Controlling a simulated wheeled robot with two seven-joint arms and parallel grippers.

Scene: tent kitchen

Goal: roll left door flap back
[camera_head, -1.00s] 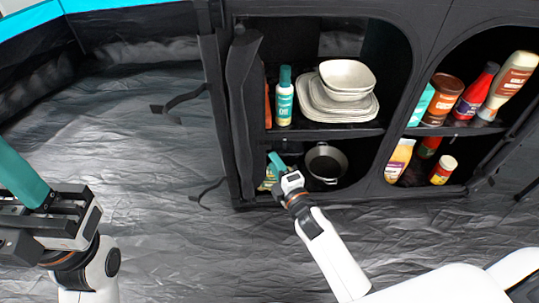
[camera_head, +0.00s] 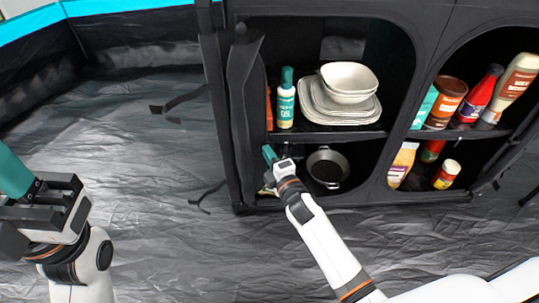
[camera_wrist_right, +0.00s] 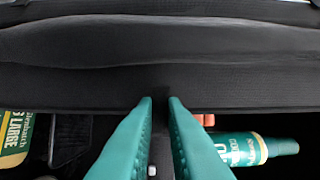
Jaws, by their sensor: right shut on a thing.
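The left door flap (camera_head: 243,85) is a dark fabric strip, gathered into a roll along the left edge of the left cupboard opening. It runs from the top of the opening down to the lower shelf. My right gripper (camera_head: 269,154) is at the lower part of this edge. In the right wrist view the black flap fabric (camera_wrist_right: 160,65) spans the upper half, and the teal fingers of my right gripper (camera_wrist_right: 161,101) are shut on its edge. My left gripper (camera_head: 14,172) is at the far left, away from the cupboard, partly cut off by the picture edge.
The left compartment holds a teal bottle (camera_head: 286,100), stacked plates (camera_head: 340,112) and a dark pan (camera_head: 327,167). In the right wrist view a green-yellow packet (camera_wrist_right: 14,138) lies left of the fingers. A strap (camera_head: 180,101) hangs left of the cupboard. The floor at left is clear.

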